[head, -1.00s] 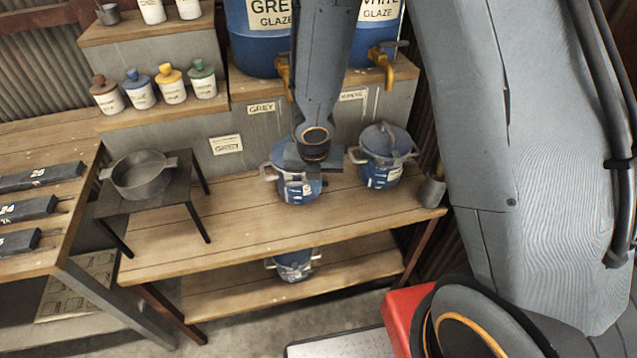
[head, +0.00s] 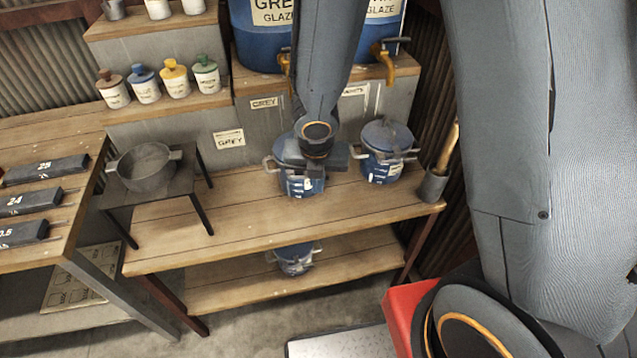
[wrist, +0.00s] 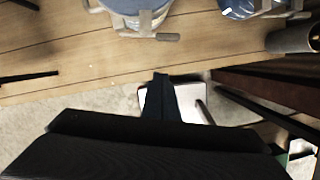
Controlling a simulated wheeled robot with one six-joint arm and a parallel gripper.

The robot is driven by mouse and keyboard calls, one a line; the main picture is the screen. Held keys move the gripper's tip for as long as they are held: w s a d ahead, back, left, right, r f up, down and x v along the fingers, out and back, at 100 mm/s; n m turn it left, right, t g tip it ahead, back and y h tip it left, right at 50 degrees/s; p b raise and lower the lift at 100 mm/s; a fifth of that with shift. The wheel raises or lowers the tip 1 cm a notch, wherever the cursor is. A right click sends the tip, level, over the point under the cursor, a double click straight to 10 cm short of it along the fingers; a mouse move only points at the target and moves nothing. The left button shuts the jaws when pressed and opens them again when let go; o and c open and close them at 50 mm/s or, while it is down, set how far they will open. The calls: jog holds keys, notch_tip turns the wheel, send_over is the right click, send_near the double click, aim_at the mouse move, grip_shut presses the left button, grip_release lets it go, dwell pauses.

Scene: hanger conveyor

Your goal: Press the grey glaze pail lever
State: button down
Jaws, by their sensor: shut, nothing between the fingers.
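The blue pail (head: 290,178) below the grey glaze barrel stands on the upper wooden shelf, partly hidden behind my gripper (head: 318,158) in the head view. In the wrist view this pail (wrist: 135,8) is at the top edge, cut off, with a grey clamp and a short grey lever (wrist: 167,37) sticking out to the right at its front. My gripper's fingers (wrist: 160,88) are shut and empty. They show below the lever in the wrist view, apart from it in the picture. Their tips are hard to make out in the head view.
A second blue pail (head: 387,165) stands to the right, with a brush cup (head: 432,187) beyond it. A pot (head: 146,168) sits on a small black stand (head: 190,189) at left. Another pail (head: 294,262) is on the lower shelf. Barrels with orange taps (head: 383,62) stand above.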

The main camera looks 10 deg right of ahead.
jog(key=p+v, duration=0.4)
jog(key=v, duration=0.2)
jog(key=shift+r, duration=0.25)
dwell(0.3)
jog(key=s+d+m+b, duration=0.3)
jog(key=d+m+b, duration=0.1)
jog(key=m, duration=1.2)
jog(key=s+d+r+m+g+b, duration=0.1)
jog(key=d+m+b, duration=0.4)
jog(key=m, duration=1.2)
jog(key=shift+s+d+y, duration=0.3)
jog(key=shift+s+d, duration=0.3)
jog(key=shift+s, duration=0.25)
jog(key=shift+r, duration=0.15)
